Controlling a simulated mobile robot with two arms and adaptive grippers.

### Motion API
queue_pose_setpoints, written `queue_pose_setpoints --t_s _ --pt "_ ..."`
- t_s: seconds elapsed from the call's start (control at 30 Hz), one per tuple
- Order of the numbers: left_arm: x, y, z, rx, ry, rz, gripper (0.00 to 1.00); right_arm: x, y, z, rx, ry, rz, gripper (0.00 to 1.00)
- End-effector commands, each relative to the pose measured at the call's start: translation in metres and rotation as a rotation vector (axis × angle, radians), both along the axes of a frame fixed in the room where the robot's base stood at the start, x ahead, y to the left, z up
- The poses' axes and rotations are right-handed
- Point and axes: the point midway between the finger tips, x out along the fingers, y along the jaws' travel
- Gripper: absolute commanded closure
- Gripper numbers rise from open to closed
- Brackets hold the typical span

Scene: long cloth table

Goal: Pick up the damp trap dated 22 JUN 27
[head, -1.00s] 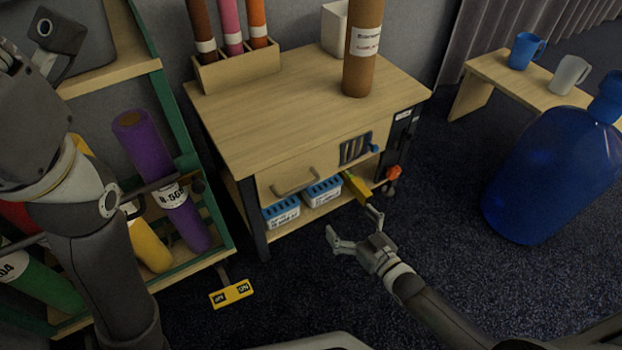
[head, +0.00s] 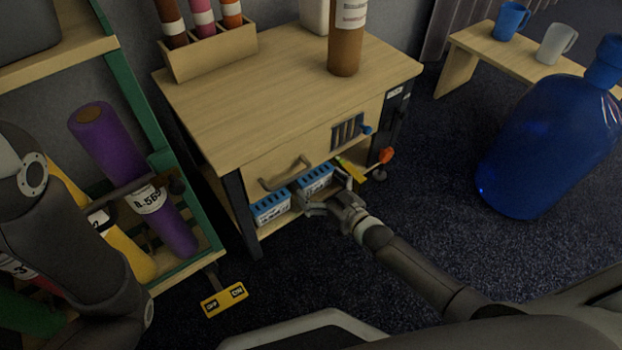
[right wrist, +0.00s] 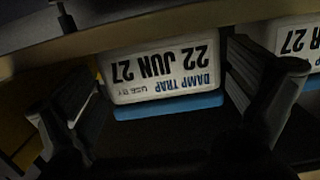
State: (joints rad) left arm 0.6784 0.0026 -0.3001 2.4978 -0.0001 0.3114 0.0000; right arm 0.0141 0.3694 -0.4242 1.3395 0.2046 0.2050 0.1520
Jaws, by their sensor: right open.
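The damp trap (right wrist: 165,70) whose label reads 22 JUN 27 is a white box with a blue part. Its label is upside down in the right wrist view. In the head view it is the right one of two blue-and-white boxes (head: 314,178) on the low shelf under the table. My right gripper (head: 328,190) is open in front of it; in the right wrist view the fingers (right wrist: 165,105) stand on either side of the box. I cannot tell whether they touch it. My left gripper is out of view.
A second damp trap (head: 271,208), its date partly cut off in the wrist view, stands beside it. The wooden tabletop (head: 250,110) and drawer (head: 285,170) lie above. A yellow item (head: 352,169) and a red knob (head: 386,155) are to the right. A blue bottle (head: 545,150) stands farther right.

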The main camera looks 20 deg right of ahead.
Motion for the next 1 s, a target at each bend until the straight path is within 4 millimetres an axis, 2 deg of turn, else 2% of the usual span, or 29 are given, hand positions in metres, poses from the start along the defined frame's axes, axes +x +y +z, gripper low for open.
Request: queue_pose_setpoints --t_s 0.03,0.23,0.57,0.87,1.0 --pt "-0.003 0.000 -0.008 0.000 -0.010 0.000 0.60 0.009 0.004 -0.005 0.002 -0.003 0.001 0.00" --pt "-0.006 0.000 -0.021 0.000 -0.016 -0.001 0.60 0.031 0.011 -0.008 0.001 -0.002 0.000 0.00" --pt "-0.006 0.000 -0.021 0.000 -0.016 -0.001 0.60 0.036 0.013 -0.006 0.000 0.000 0.000 0.00" --pt "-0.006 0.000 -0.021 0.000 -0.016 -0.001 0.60 0.036 0.013 -0.006 0.000 0.000 0.000 0.36" --pt "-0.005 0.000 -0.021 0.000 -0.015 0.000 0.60 0.037 0.013 -0.005 0.001 -0.003 0.000 0.37"
